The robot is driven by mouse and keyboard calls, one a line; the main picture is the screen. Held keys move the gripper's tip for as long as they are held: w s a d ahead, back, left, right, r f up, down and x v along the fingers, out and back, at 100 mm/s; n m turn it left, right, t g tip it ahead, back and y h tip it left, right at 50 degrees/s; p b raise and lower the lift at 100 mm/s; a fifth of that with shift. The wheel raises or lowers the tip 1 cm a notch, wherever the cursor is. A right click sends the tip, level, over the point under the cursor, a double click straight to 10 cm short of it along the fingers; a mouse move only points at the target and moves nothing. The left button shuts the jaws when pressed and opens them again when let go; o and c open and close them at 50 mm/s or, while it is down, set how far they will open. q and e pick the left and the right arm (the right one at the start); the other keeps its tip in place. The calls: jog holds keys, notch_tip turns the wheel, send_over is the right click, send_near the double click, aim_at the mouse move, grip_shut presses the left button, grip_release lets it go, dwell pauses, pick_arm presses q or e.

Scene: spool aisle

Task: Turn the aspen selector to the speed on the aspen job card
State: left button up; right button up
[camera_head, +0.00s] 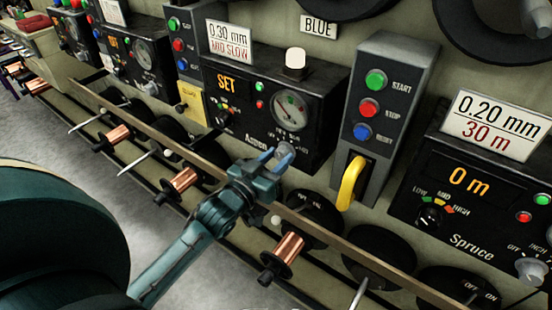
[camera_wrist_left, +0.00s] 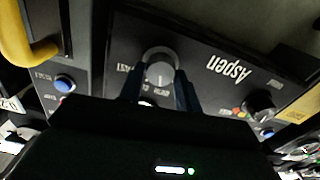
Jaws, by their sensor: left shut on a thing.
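The aspen panel (camera_head: 250,105) is a black box lettered Aspen, with a lit SET display and a round gauge. Its job card (camera_head: 230,42) on top reads 0.30 mm, MID SLOW. The aspen selector (camera_head: 285,150) is a grey round knob at the panel's lower right. My left gripper (camera_head: 276,158) is shut on it, one finger at each side. In the left wrist view the panel is upside down and the selector (camera_wrist_left: 160,70) sits between the fingertips (camera_wrist_left: 158,88). I cannot tell the mark it points to. My right gripper is not in view.
A button box with a yellow handle (camera_head: 350,183) stands right of the aspen panel. The spruce panel (camera_head: 470,205) is further right. A rail (camera_head: 340,245) with copper spools (camera_head: 289,247) runs below, close under my left arm. A smaller knob (camera_wrist_left: 260,106) is on the aspen panel.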

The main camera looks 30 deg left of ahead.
pick_arm(q)
jog(key=shift+m+p, duration=0.3)
jog(key=shift+r+m+p, duration=0.1)
jog(key=shift+m+p, duration=0.9)
jog(key=shift+m, duration=0.2)
jog(key=shift+d+m+p, duration=0.1)
jog(key=shift+m+p, duration=0.75)
jog(key=shift+m, duration=0.95)
jog(key=o, duration=1)
jog(key=shift+s, duration=0.1)
jog(key=s+a, duration=0.1)
jog(key=s, duration=1.2)
jog(key=shift+a, duration=0.4)
